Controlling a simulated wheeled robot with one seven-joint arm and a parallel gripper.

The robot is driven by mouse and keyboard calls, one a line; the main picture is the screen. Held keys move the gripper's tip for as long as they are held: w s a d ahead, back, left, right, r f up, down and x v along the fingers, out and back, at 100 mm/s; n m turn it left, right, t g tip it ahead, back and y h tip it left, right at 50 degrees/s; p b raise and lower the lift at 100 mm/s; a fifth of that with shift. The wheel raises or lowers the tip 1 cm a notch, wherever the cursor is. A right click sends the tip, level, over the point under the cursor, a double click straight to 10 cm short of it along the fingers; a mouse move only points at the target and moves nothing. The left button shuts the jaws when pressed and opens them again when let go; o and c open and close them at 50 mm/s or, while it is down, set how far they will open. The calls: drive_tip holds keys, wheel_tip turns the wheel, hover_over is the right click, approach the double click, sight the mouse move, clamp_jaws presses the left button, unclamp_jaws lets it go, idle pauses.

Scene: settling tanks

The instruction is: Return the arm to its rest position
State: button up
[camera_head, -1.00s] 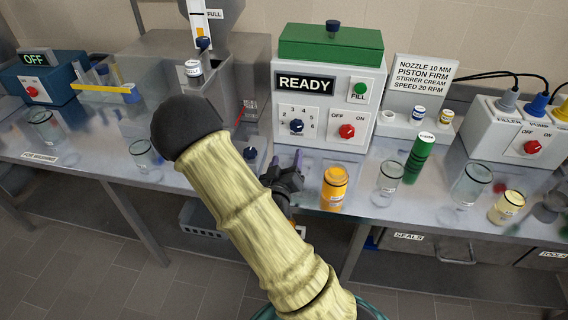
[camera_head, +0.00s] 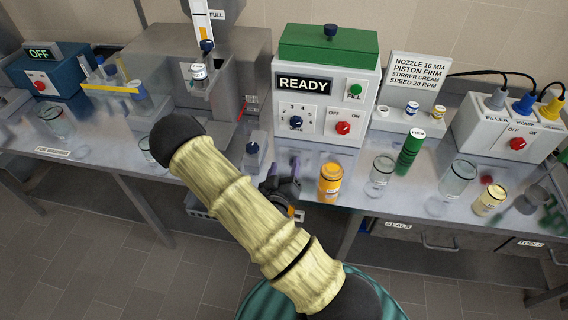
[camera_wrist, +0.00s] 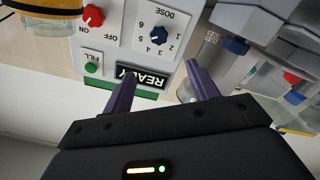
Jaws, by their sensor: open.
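My gripper (camera_head: 282,174) shows in the head view above the bench's front edge, just left of an orange jar (camera_head: 331,183). My arm, in a ribbed yellowish sleeve, crosses in front of it and hides part of the bench. In the wrist view, the two purple fingers of my gripper (camera_wrist: 160,85) stand apart with nothing between them. Beyond the fingers is the filling machine (camera_wrist: 150,45), seen upside down, with its READY display.
The filling machine (camera_head: 325,110) stands behind my gripper. Floor in front of the bench is clear.

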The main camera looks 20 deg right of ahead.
idle(0.5)
drive_tip(key=shift+w+d+f+m+g, duration=0.15)
drive_tip(key=shift+f+m+g, duration=0.1)
drive_tip(key=shift+m+g, duration=0.3)
drive_tip(key=shift+w+d+f+m+g, duration=0.15)
drive_tip(key=shift+f+m+g, duration=0.1)
drive_tip(key=shift+m+g, duration=0.3)
drive_tip(key=shift+w+a+f+g+y, duration=0.1)
drive_tip(key=shift+a+f+g+y, duration=0.15)
drive_tip(key=shift+g+y, duration=0.35)
drive_tip(key=shift+a+f+m+g+y, duration=0.25)
drive_tip(key=shift+m+g+y, duration=0.15)
drive_tip(key=shift+m+g, duration=0.1)
drive_tip(key=a+g+y, duration=0.2)
drive_tip(key=a+y, duration=0.1)
drive_tip(key=shift+r, duration=0.4)
drive_tip(key=s+a+r+n+g+y, duration=0.4)
drive_tip(key=s+r+g+y, duration=0.1)
drive_tip(key=s+r, duration=0.6)
drive_tip(key=shift+s+r+g, duration=0.25)
drive_tip(key=shift+s+g, duration=0.25)
drive_tip(key=shift+s, duration=0.6)
